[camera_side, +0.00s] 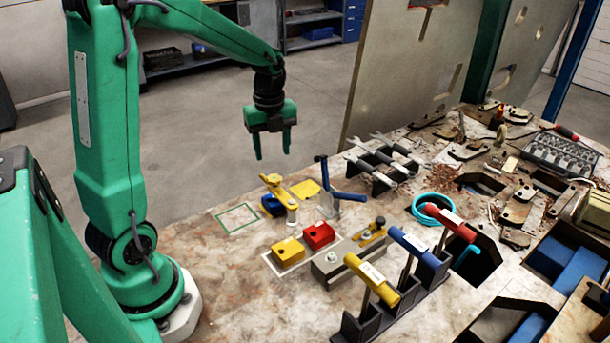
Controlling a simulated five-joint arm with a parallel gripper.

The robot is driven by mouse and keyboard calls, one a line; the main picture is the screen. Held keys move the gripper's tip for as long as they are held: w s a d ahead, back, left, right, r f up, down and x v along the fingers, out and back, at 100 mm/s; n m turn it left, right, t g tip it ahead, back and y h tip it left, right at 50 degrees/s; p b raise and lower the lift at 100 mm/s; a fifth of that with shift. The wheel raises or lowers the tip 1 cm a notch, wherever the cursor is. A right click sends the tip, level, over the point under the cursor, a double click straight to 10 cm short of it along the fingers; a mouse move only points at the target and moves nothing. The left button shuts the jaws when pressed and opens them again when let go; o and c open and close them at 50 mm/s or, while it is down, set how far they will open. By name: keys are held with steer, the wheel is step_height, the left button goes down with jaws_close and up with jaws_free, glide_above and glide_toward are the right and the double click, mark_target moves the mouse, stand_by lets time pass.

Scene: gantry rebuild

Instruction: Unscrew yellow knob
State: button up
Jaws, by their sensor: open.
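My gripper (272,152) hangs in the air above the left part of the workbench, fingers pointing down, open and empty. Below it, a yellow lever-like part (279,190) with a pale cylindrical end lies by a blue block (272,204). A second yellow part with a small round knob-like top (376,229) sits at the right end of a grey block (336,262). A yellow block (288,252) with a small light fitting on top stands beside a red block (318,235). I cannot tell which yellow piece is the knob. My gripper touches none of them.
Yellow, blue and red handles (372,280) stand in a dark rack at the front. A blue-handled upright tool (330,190) and a rack of wrenches (382,160) stand right of my gripper. A cyan ring (426,206) lies farther right. Bare bench shows around the green outline (237,218).

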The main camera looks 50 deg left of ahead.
mark_target(274, 178)
steer(key=shift+f, duration=3.6)
steer(key=c, duration=0.8)
